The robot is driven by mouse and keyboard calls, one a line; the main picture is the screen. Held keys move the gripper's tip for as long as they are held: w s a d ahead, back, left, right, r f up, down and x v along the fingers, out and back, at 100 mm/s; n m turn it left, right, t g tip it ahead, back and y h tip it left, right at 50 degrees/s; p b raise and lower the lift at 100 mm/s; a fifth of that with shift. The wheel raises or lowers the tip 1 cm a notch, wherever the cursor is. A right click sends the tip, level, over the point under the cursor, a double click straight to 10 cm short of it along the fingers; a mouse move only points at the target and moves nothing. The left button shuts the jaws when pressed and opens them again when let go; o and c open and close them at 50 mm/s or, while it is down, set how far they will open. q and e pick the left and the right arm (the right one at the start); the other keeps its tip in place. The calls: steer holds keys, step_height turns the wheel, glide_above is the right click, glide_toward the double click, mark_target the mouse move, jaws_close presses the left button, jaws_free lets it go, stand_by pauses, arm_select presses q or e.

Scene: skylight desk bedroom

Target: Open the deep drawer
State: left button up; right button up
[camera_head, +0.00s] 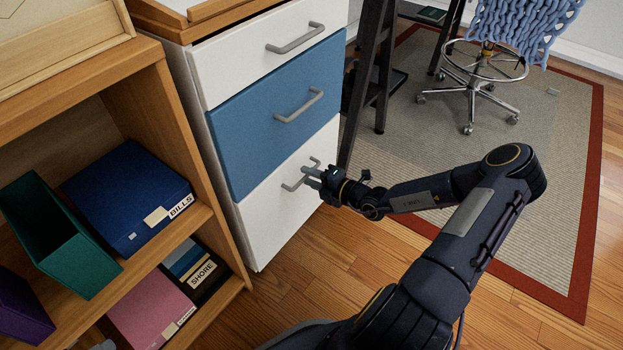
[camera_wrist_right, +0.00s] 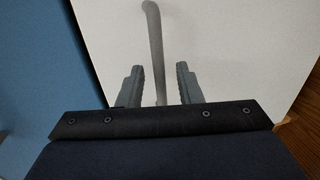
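The deep drawer (camera_head: 272,221) is the white bottom drawer of the cabinet, below a blue one, and its front is flush with the cabinet. Its grey bar handle (camera_head: 292,186) is partly hidden by my gripper. In the right wrist view the handle (camera_wrist_right: 154,40) runs down between the two fingers. My right gripper (camera_head: 310,177) is at the handle. In the right wrist view the right gripper (camera_wrist_right: 160,84) is open, with a finger on each side of the bar and gaps showing on both sides. My left gripper is not in view.
The blue middle drawer (camera_head: 283,112) and white top drawer (camera_head: 260,47) are shut. A wooden shelf (camera_head: 180,140) with binders stands left of the cabinet. A dark desk leg (camera_head: 366,75) is close to its right. Wood floor (camera_head: 330,250) in front is clear.

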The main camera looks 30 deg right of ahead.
jaws_close()
steer(key=f+p+v, duration=0.2)
steer(key=p+v, duration=0.1)
steer(key=v, duration=0.7)
steer(key=f+p+v, duration=0.2)
steer(key=p+v, duration=0.2)
steer(key=v, duration=0.7)
steer(key=s+f+p+v, duration=0.1)
steer(key=f+p+v, duration=0.1)
steer(key=v, duration=0.8)
steer(key=shift+s+d+f+p, duration=0.3)
steer(key=shift+d+p, duration=0.2)
steer(key=shift+p, duration=0.15)
